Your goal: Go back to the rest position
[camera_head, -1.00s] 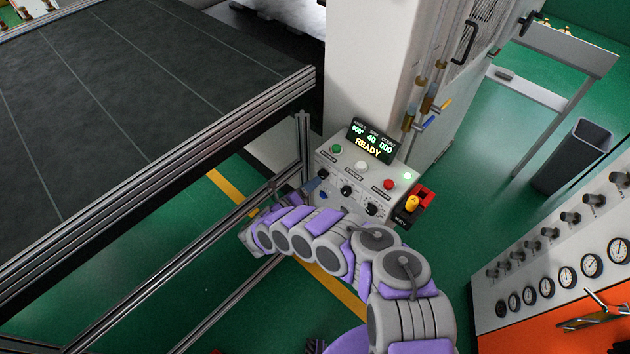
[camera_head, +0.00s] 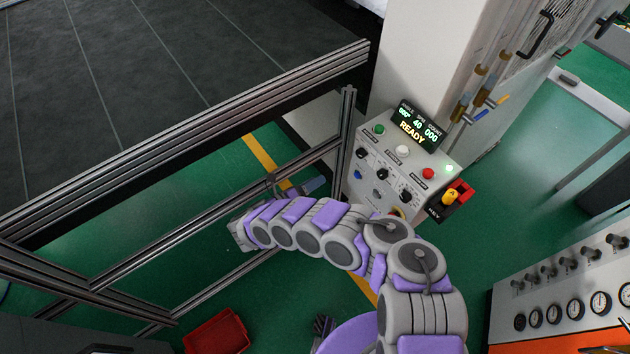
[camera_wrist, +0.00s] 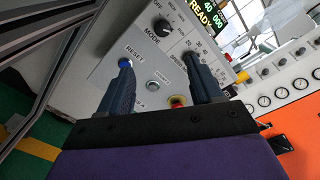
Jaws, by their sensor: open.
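My gripper (camera_wrist: 158,64) is open and empty in the wrist view, with its two dark fingers apart and pointing at the face of a grey control box (camera_wrist: 107,71). The left fingertip overlaps the blue RESET button; I cannot tell whether they touch. The right finger covers part of the speed dial. A red button with a yellow ring (camera_wrist: 178,101) shows between and below the fingers. In the head view the control box (camera_head: 384,151) has a lit READY display (camera_head: 418,126).
A metal rail frame (camera_head: 200,135) borders a dark table (camera_head: 150,60) left of the box. A white column (camera_head: 415,50) stands behind the box. A gauge panel (camera_head: 560,280) is at right. A red bin (camera_head: 217,332) lies on the green floor.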

